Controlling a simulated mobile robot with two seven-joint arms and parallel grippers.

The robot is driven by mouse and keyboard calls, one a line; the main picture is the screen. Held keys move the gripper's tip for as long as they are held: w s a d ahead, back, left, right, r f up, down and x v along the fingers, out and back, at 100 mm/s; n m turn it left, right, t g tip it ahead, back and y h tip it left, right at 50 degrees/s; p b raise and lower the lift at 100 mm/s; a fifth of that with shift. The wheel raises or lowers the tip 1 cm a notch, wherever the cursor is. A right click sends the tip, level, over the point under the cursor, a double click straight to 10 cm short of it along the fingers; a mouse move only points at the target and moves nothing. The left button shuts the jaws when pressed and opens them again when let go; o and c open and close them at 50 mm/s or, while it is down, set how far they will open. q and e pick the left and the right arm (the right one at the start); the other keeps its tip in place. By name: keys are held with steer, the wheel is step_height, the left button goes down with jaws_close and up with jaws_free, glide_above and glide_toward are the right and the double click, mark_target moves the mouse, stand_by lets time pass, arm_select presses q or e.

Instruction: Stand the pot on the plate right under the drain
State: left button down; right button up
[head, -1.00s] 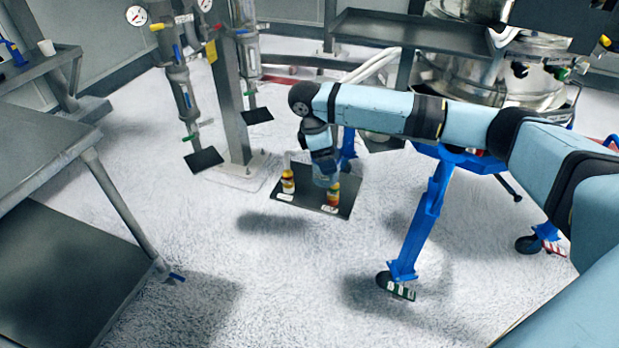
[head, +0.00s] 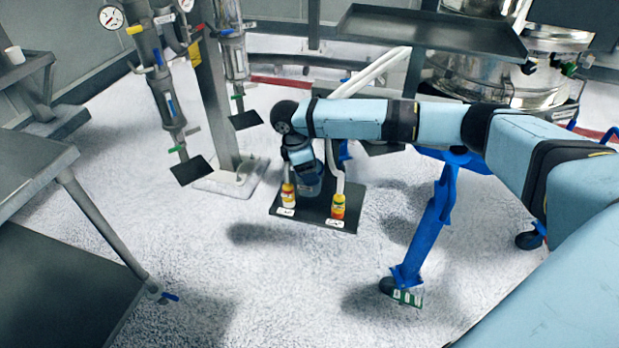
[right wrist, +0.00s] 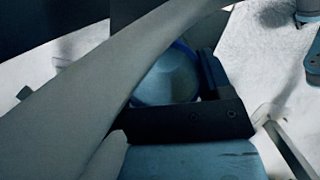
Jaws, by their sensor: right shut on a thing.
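My right gripper (head: 303,168) hangs low over a dark plate (head: 316,214) on the floor. In the right wrist view it is shut on a round bluish pot (right wrist: 168,80), partly hidden by a pale pipe and the gripper. The pot also shows in the head view (head: 309,187) as a dark bluish shape below the gripper, between two bottles. I cannot tell whether it touches the plate. The white drain pipe (head: 338,165) comes down just right of the gripper; its lower end is hard to make out. My left gripper is not in view.
A blue leg (head: 425,235) of the sifter stand is to the right. Steel columns stand behind. The floor in front is clear.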

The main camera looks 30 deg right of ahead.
step_height(320, 180, down, 3)
steer(key=shift+f, duration=0.1)
steer(key=o, duration=0.9)
